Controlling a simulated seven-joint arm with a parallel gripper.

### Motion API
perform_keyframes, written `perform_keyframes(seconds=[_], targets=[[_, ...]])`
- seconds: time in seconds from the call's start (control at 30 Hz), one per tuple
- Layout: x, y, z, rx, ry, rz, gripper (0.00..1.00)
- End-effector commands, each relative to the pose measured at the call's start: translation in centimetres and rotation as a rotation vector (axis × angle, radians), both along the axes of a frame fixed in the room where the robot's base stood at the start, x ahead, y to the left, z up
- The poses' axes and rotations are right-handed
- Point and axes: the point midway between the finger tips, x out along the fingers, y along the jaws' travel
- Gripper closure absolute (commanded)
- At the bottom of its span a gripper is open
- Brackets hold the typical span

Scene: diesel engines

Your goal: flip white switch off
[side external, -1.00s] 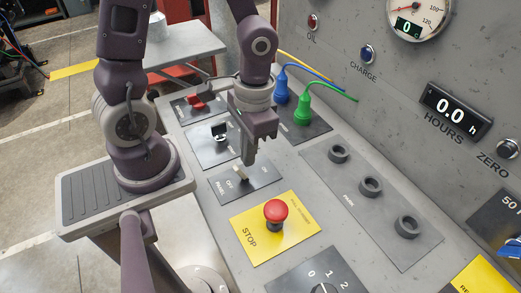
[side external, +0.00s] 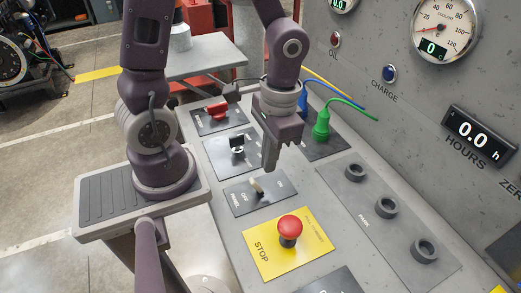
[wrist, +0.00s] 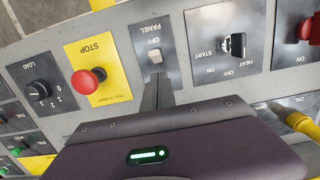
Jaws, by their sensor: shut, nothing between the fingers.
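The white switch (side external: 257,187) is a small toggle on a dark plate labelled PANEL, between the words OFF and ON. It also shows in the wrist view (wrist: 155,57), just beyond my fingertips, below the word OFF. I cannot tell for certain which way its lever leans. My gripper (side external: 270,167) is shut and empty. Its fingers point down, above and slightly to the right of the switch, on the ON side. In the wrist view my fingertips (wrist: 157,92) are close to the switch, with a small gap seeming to remain.
A red STOP button (side external: 290,228) on a yellow plate sits in front of the switch. A black key-like switch (side external: 237,148) and a red switch (side external: 217,110) lie behind it. A green plug (side external: 321,125) and blue plug (side external: 304,105) stand behind my gripper. Black round sockets (side external: 386,206) are to the right.

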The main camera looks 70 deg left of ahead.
Motion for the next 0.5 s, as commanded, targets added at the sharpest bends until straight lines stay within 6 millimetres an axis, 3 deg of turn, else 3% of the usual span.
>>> perform_keyframes(seconds=[0.13, 0.5], targets=[[3.0, 0.0, 1.4, -0.001, -0.006, 0.001, 1.00], [-2.9, 0.0, 7.3, 0.001, -0.006, 0.002, 1.00]])
